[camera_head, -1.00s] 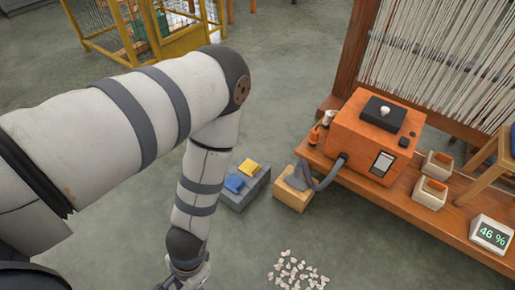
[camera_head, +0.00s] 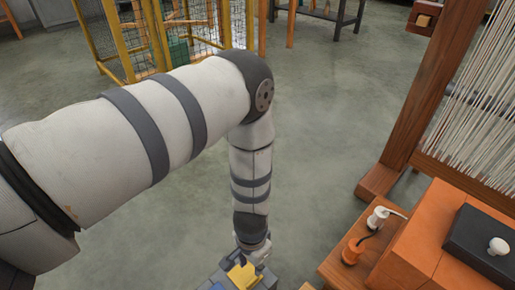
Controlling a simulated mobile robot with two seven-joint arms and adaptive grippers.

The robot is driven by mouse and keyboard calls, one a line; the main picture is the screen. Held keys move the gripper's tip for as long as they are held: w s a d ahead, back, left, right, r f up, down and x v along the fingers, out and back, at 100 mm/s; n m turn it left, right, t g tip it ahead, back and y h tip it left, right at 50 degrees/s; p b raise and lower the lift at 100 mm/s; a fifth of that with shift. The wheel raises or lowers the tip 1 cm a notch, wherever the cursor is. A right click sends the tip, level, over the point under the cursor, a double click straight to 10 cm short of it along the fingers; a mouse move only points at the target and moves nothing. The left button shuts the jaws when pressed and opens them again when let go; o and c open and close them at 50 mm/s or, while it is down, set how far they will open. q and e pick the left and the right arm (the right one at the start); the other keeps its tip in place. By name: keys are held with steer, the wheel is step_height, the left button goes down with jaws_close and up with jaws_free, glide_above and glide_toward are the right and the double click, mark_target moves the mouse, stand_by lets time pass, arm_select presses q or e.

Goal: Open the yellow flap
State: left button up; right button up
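The yellow flap (camera_head: 243,275) shows at the bottom edge of the head view, on top of a grey box (camera_head: 208,279). A blue patch (camera_head: 216,287) lies beside it, mostly cut off by the picture edge. My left arm comes in from the left and bends straight down. My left gripper (camera_head: 256,257) is right at the yellow flap in the picture and covers part of it. I cannot tell whether it touches the flap or how far its fingers are apart. My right gripper is not in view.
An orange machine with a dark top (camera_head: 482,243) stands on a wooden bench (camera_head: 341,269) at the lower right. A wooden loom frame (camera_head: 425,100) rises behind it. Yellow-framed wire cages (camera_head: 190,22) stand at the back. The grey floor (camera_head: 320,130) between them is clear.

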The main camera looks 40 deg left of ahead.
mark_target(252, 280)
arm_select(q)
steer(key=f+b, duration=0.1)
steer(key=f, duration=0.2)
steer(key=f+b, duration=0.2)
steer(key=f, duration=0.2)
steer(key=f+b, duration=0.1)
steer(key=f, duration=0.3)
steer(key=shift+s+d+f+b, duration=0.1)
steer(key=shift+s+f+b, duration=0.05)
steer(key=shift+s+b, duration=0.15)
steer(key=shift+w, duration=0.1)
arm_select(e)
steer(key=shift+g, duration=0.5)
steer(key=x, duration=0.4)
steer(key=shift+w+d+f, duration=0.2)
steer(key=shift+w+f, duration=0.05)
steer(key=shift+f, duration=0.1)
arm_select(q)
steer(key=shift+c, duration=0.4)
jaws_close()
